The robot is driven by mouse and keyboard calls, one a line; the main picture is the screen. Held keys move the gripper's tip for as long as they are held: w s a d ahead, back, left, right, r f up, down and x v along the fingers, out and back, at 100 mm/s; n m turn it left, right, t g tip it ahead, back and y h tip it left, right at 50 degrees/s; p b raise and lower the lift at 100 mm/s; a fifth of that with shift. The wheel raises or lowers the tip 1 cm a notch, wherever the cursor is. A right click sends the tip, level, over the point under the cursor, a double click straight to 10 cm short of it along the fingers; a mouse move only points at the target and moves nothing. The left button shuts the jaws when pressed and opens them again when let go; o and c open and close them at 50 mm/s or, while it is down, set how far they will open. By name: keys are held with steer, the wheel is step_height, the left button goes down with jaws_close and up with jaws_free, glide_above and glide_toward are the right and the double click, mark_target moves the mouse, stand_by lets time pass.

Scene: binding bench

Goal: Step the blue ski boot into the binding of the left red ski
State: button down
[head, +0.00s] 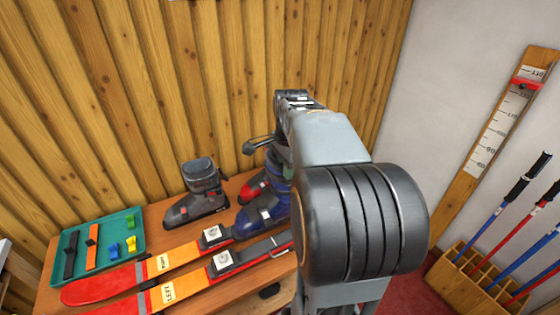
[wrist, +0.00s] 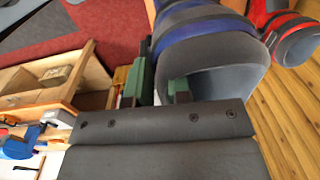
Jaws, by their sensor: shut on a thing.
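The blue ski boot (head: 262,214) is partly hidden behind my arm in the head view, toe toward the lower left. Its open cuff fills the top of the wrist view (wrist: 208,42). My gripper (wrist: 160,86) is shut on the cuff wall, one green pad inside the cuff and one outside. The left red ski (head: 125,304), marked LEFT, lies along the front of the bench. Its binding (head: 224,262) with a pale plate is empty. The boot's toe shows just behind this ski's rear part. I cannot tell whether its sole touches the bench.
The right red ski (head: 105,287) lies behind the left one, its binding (head: 212,236) empty. A grey boot (head: 198,195) and a red boot (head: 252,187) stand at the back. A teal tray (head: 128,259) with straps and small blocks is at the left. A pole rack (head: 465,270) stands right.

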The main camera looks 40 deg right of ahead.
steer(key=b, duration=0.6)
glide_above(286, 213)
steer(key=shift+f, duration=3.15)
steer(key=shift+w+f+b, duration=0.1)
steer(key=shift+f+b, duration=0.55)
steer(key=shift+f, duration=0.8)
steer(key=shift+f+b, duration=0.7)
steer(key=shift+f, duration=0.65)
steer(key=shift+f+b, duration=0.2)
steer(key=shift+b, duration=0.1)
steer(key=shift+r, duration=0.1)
steer(key=c, duration=1.5)
jaws_free()
steer(key=o, duration=1)
